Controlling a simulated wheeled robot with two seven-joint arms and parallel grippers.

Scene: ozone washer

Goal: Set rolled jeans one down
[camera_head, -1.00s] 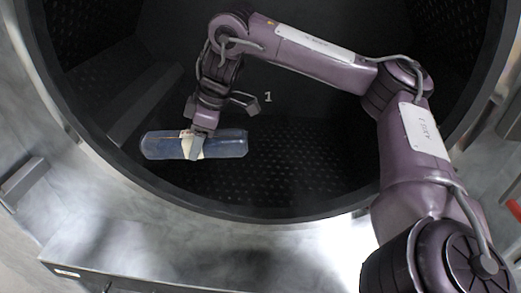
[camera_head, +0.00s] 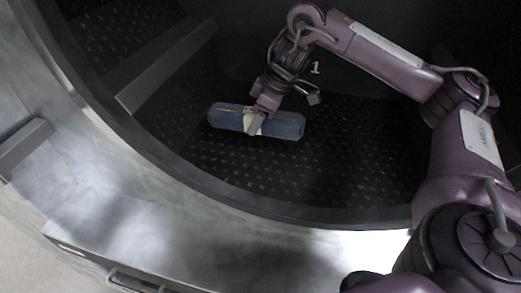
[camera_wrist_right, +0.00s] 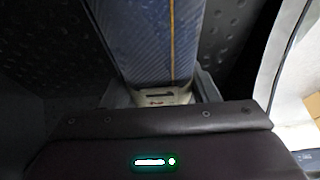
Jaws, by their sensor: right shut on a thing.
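The rolled jeans (camera_head: 285,125) are a blue roll with a pale band round the middle, inside the dark drum of the washer. My right gripper (camera_head: 256,124) is shut on the roll at its band, coming from above. In the right wrist view the blue denim (camera_wrist_right: 150,45) with a yellowish seam fills the middle, between the gripper's fingers (camera_wrist_right: 165,95). The roll is over the perforated drum floor (camera_head: 330,165); I cannot tell whether it touches it. My left gripper is not in view.
A raised rib (camera_head: 165,65) runs along the drum wall at the left. The pale metal front rim (camera_head: 190,200) of the washer curves below and left. The drum floor right of the roll is clear.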

